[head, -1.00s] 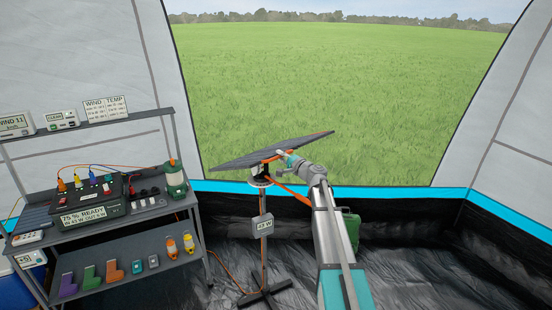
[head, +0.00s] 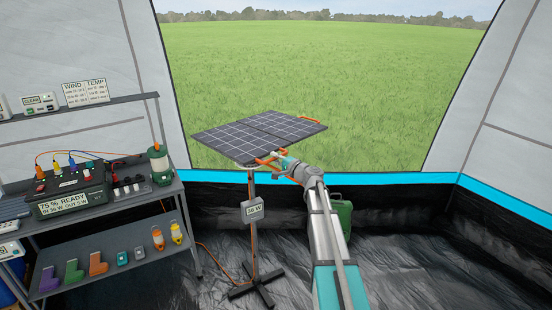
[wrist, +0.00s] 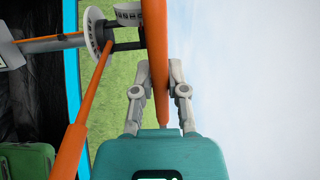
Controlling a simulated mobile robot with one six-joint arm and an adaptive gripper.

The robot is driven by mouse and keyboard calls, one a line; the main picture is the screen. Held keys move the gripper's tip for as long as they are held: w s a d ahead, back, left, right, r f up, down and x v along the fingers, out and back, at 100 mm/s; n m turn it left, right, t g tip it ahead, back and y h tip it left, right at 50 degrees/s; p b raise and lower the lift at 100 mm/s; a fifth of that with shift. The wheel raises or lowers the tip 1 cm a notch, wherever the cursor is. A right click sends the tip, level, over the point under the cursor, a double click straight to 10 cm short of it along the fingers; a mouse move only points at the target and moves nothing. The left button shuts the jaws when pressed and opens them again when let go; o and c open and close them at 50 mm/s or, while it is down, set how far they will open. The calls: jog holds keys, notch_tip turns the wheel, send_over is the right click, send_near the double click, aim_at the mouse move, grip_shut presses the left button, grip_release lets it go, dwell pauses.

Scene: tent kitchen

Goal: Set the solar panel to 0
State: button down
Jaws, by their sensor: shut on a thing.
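The solar panel (head: 262,132) sits on top of a thin stand, its gridded dark face now showing toward the head camera. My gripper (head: 279,158) is at the panel's near edge. In the wrist view my gripper (wrist: 158,80) is shut on an orange handle bar (wrist: 157,45) that runs between its fingers. A white disc with dark marks (wrist: 96,30) and a white marked drum (wrist: 128,13) are beside the bar; I cannot read their numbers. A grey meter (head: 253,211) on the stand's post seems to read 36 W.
A shelf (head: 95,210) with a power station (head: 70,192), a lantern (head: 160,165) and small coloured items stands at left. The stand's crossed feet (head: 256,290) rest on the dark floor. A green case (head: 342,215) stands behind my arm. Floor at right is clear.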

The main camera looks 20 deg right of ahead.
jog(key=shift+s+f, duration=0.1)
jog(key=shift+f, duration=0.35)
jog(key=c, duration=0.6)
grip_release()
jog(key=shift+d+f, duration=0.1)
jog(key=shift+c, duration=0.2)
